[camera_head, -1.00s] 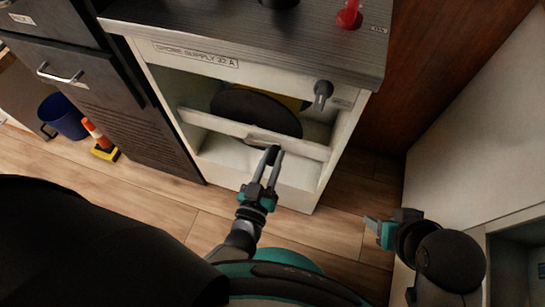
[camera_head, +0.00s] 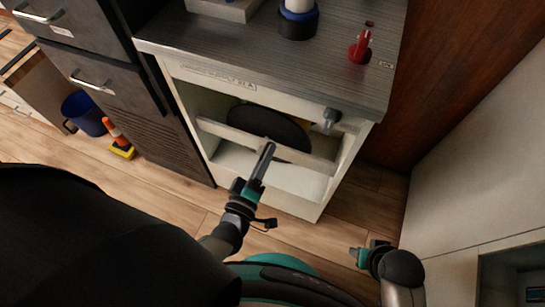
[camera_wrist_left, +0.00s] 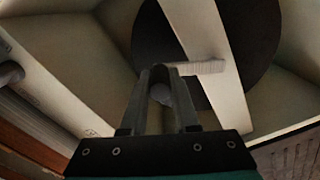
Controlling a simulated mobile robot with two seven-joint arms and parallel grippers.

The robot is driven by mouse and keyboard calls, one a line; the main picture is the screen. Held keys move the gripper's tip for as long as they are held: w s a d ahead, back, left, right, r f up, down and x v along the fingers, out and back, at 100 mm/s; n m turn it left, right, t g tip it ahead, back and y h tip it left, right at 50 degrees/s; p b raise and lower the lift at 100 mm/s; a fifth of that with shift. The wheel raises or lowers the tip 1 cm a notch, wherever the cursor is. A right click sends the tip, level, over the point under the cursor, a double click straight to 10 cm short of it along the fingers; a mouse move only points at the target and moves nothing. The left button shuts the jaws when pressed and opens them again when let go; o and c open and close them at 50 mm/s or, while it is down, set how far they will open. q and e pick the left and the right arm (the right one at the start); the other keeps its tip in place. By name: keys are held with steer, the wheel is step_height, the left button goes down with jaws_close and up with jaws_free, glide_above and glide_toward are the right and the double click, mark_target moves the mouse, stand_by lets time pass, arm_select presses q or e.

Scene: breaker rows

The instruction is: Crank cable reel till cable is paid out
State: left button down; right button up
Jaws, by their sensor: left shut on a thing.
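The cable reel is a dark round disc (camera_head: 243,117) inside the open cabinet, behind a pale cross bar (camera_head: 219,130). In the left wrist view the disc (camera_wrist_left: 255,45) fills the upper middle, with the bar (camera_wrist_left: 226,80) across it. My left gripper (camera_head: 267,150) is at the front of the bar, its fingers shut on the crank handle. In the left wrist view, a short pale crank piece (camera_wrist_left: 203,67) shows at the fingertips, and a grey rounded part (camera_wrist_left: 161,93) sits between the fingers. The cable cannot be made out. My right gripper (camera_head: 360,257) is low at right, away from the reel; its jaw state is unclear.
A grey knob (camera_head: 331,117) sticks out of the cabinet's upper right front. On the worktop (camera_head: 270,50) stand a red lever (camera_head: 361,46) and a dark-blue and white cylinder (camera_head: 298,20). A blue bin (camera_head: 84,113) stands at left. Floor before the cabinet is clear.

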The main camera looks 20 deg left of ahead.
arm_select(q)
steer(key=shift+w+a+r+n, duration=0.1)
steer(key=shift+a+r+n, duration=0.1)
steer(key=shift+a+n, duration=0.55)
steer(key=shift+a+r+n, duration=0.15)
steer(key=shift+a+n, duration=0.35)
steer(key=shift+n, duration=0.55)
steer(key=shift+w+a+r+n, duration=0.1)
steer(key=shift+a+r+n, duration=0.1)
steer(key=shift+a+n, duration=0.55)
steer(key=shift+d, duration=0.1)
steer(key=c, duration=0.7)
jaws_free()
steer(key=shift+o, duration=0.2)
steer(key=shift+s, duration=0.1)
steer(key=shift+f, duration=0.1)
steer(key=s+p, duration=0.2)
steer(key=s, duration=1.3)
steer(key=shift+a, duration=0.25)
arm_select(e)
steer(key=shift+g, duration=0.4)
steer(key=f, duration=0.1)
steer(key=s+f, duration=0.2)
steer(key=f, duration=0.1)
steer(key=shift+s+d+f, duration=0.1)
steer(key=shift+s+d, duration=0.1)
steer(key=shift+d, duration=0.1)
